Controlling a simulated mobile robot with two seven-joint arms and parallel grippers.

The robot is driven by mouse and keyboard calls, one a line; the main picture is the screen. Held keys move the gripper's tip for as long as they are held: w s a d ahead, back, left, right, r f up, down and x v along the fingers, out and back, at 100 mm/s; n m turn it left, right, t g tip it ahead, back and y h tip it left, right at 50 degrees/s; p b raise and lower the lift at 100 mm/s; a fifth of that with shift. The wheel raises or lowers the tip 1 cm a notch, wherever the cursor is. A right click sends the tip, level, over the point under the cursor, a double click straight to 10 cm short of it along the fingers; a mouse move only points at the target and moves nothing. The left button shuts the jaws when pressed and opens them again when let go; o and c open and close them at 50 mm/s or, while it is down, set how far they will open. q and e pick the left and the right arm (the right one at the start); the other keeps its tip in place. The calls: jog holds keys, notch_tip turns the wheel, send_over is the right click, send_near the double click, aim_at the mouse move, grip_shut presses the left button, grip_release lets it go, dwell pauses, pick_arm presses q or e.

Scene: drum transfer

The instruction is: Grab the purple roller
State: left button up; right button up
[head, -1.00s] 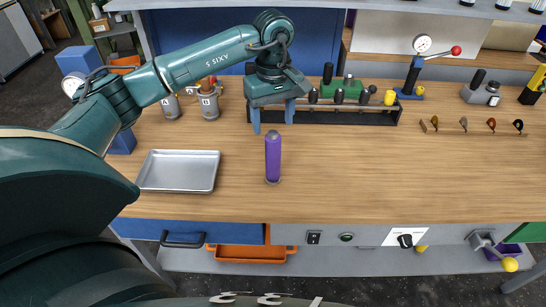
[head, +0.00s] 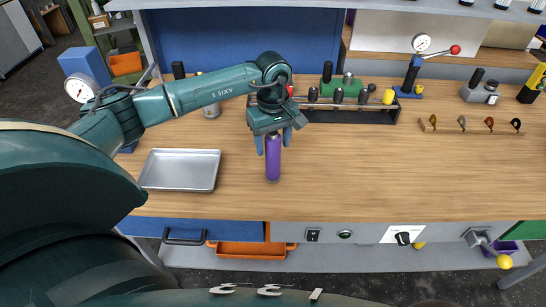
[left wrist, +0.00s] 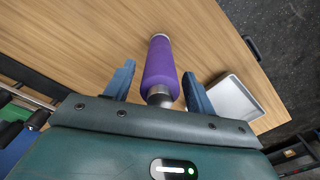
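The purple roller (head: 273,160) stands upright on the wooden bench, right of the metal tray. My left gripper (head: 274,150) is above it with its blue fingers on either side of the roller's upper part. In the left wrist view the roller (left wrist: 160,68) lies between the two spread fingers of the left gripper (left wrist: 158,92). There is a gap on both sides, wider toward the left finger. The roller's top end is hidden by the gripper in the head view. My right gripper is not in view.
A silver tray (head: 181,170) lies left of the roller. Behind stands a black rack (head: 345,115) with several tools. A gauge press (head: 411,75) and a row of small hooks (head: 470,126) are to the right. The bench right of the roller is clear.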

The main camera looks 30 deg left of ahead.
pick_arm(q)
jog(key=shift+r, duration=0.1)
grip_shut()
dwell(0.3)
